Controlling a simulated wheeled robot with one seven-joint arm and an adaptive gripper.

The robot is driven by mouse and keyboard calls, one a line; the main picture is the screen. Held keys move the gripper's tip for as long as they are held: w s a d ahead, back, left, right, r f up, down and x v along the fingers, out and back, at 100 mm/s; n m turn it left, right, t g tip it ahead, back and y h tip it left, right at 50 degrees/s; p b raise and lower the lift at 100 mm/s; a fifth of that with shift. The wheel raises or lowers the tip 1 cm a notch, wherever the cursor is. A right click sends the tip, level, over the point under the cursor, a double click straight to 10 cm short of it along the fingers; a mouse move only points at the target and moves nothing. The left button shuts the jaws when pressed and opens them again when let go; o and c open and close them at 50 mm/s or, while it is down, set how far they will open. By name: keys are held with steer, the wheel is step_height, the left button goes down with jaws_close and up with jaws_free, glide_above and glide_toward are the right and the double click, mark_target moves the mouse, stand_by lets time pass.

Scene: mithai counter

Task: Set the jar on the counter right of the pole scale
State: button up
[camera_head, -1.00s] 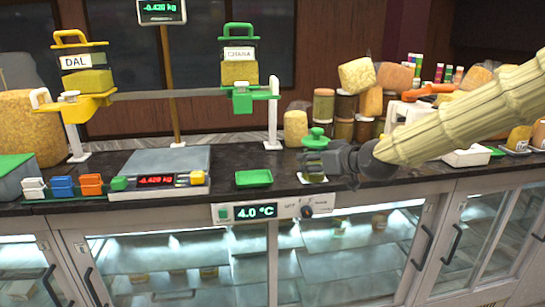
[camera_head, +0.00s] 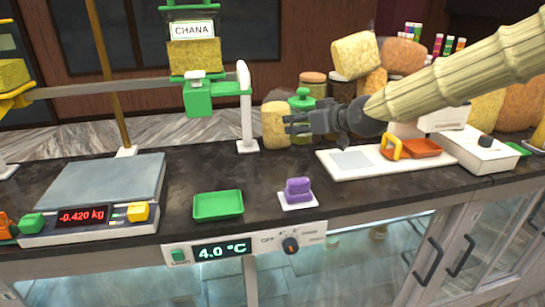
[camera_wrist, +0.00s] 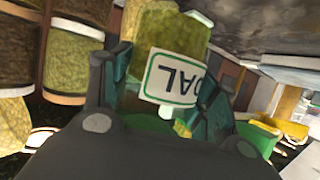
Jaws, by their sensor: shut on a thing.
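My gripper (camera_head: 296,126) is shut on a jar (camera_head: 301,102) with a green knobbed lid. In the head view the gripper hides much of the jar's body. In the wrist view the jar (camera_wrist: 180,35) shows yellow-green contents and a DAL label that appears upside down, with the gripper (camera_wrist: 160,95) on both sides of it. The pole scale has a grey platform (camera_head: 100,185), a pole (camera_head: 108,80) and a red readout of -0.420 kg (camera_head: 84,216). It stands at the left of the dark counter (camera_head: 250,175).
A green tray (camera_head: 218,205) lies right of the scale. A purple block (camera_head: 298,190) on a white plate sits near the front edge. A white board (camera_head: 345,172) lies farther right. A CHANA container (camera_head: 194,55) hangs above on a green holder. Dark counter shows around the green tray.

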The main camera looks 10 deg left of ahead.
mark_target(307, 140)
steer(key=f+p, duration=0.1)
steer(key=f, duration=0.3)
steer(key=shift+s+a+p, duration=0.1)
steer(key=shift+a+p, duration=0.1)
steer(key=shift+p, duration=0.15)
steer(key=shift+f, duration=0.3)
steer(key=shift+s+d+f, duration=0.1)
steer(key=shift+f, duration=0.05)
steer(key=shift+s+f+p, duration=0.2)
steer(key=shift+f+p, duration=0.05)
steer(key=shift+p, duration=0.15)
steer(key=f, duration=0.1)
steer(key=f+p, duration=0.1)
steer(key=f, duration=0.1)
steer(key=shift+w, duration=0.3)
steer(key=shift+f, duration=0.15)
steer(key=shift+s, duration=0.2)
